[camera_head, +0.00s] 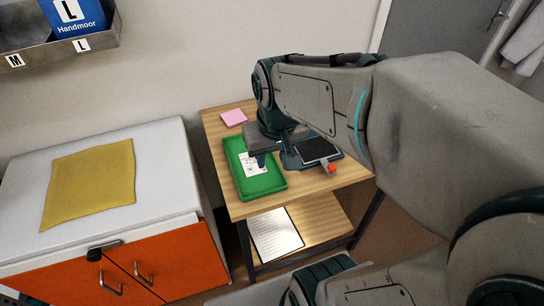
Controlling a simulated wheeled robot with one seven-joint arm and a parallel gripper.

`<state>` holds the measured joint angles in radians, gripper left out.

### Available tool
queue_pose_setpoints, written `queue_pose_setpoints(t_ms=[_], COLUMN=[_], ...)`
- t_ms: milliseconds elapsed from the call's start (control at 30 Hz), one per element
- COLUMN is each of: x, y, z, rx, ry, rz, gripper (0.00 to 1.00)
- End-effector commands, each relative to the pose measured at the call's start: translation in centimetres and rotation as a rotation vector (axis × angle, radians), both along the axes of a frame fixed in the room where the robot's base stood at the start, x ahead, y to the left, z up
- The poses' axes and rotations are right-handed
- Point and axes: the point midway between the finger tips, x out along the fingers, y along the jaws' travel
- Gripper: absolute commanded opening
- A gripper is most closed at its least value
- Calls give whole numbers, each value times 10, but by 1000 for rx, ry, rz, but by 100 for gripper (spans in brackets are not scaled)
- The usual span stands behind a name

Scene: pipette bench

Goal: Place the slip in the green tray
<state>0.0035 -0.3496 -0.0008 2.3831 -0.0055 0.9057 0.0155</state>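The slip (249,166), a small white sheet with dark print, appears inside the green tray (270,183), near its middle. The tray is a shallow rectangle on a small wooden table. My gripper (268,160) points down over the tray's right side, close to the slip. A dark blue finger overlaps the slip's right edge in the picture. I cannot tell whether it touches the slip. My wrist hides part of the tray's right side, and the gap between my fingers does not show clearly.
A dark flat device (316,149) with a red knob (331,169) sits right of the tray. A pink notepad (233,117) lies behind. Printed paper (275,234) lies on the lower shelf. A white-topped orange cabinet (160,262) with a yellow cloth (90,183) stands left.

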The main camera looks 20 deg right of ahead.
Motion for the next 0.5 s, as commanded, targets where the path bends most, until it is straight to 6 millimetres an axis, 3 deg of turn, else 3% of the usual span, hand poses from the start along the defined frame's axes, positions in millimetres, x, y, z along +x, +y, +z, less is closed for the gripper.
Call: queue_pose_setpoints(t_ms=[100, 200, 500], x=[-26, -37, -41], y=[2, 2, 3], z=[-3, -6, -7], rx=[2, 3, 3], ry=[-29, -40, -45], rz=[-1, -2, -3], gripper=[35, 35, 35])
